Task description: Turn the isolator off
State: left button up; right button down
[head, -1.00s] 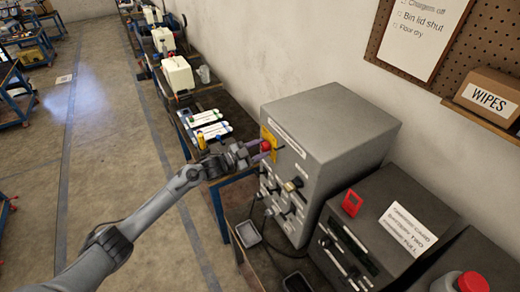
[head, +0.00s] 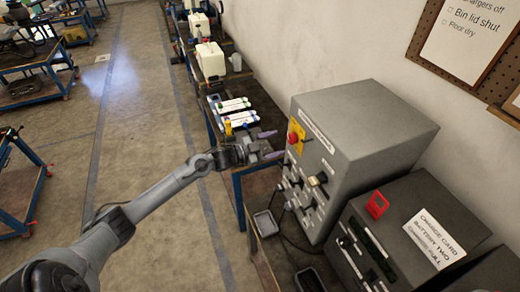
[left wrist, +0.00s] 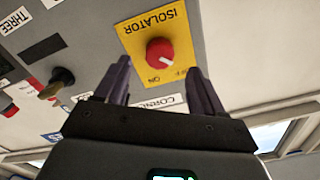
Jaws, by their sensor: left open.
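The isolator's red knob (head: 293,138) sits on a yellow plate (head: 299,130) on the front of a grey cabinet (head: 362,128). In the left wrist view the knob (left wrist: 160,52) is whole in view, on the yellow plate (left wrist: 178,27) marked ISOLATOR. The white mark on the knob points to the lower right, toward the small label by the right finger, which seems to read OFF. ON is printed below the knob. My left gripper (head: 271,144) is open and empty, its fingers directed at the knob and apart from it. My right gripper is out of view.
Other switches and a brass-coloured knob (head: 318,179) sit lower on the cabinet. A dark charger unit (head: 415,226) with a red tag stands to the right. A grey tray (head: 266,223) lies on the bench in front. White-and-coloured strips (head: 232,106) lie behind the gripper.

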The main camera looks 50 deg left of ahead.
pick_arm(q)
jog(key=v, duration=0.5)
jog(key=shift+s+a+b, duration=0.1)
jog(key=shift+s+b, duration=0.15)
jog(key=shift+b, duration=0.05)
jog(key=s+d+f+n+g+y+p, duration=0.1)
jog(key=s+d+f+n+g+p, duration=0.15)
jog(key=s+d+p, duration=0.6)
jog(key=s+d+f+n+g+y+p, duration=0.1)
jog(key=s+d+f+n, duration=0.3)
jog(key=d, duration=0.9)
jog(key=s+d+r+n+g+y, duration=0.1)
jog(key=s+g, duration=0.3)
jog(key=s, duration=0.4)
jog(key=s+d+r+g+y+p, duration=0.1)
jog(key=s+r+g+y, duration=0.2)
jog(key=s, duration=0.6)
jog(key=shift+d+n+g, duration=0.35)
jog(key=shift+g, duration=0.9)
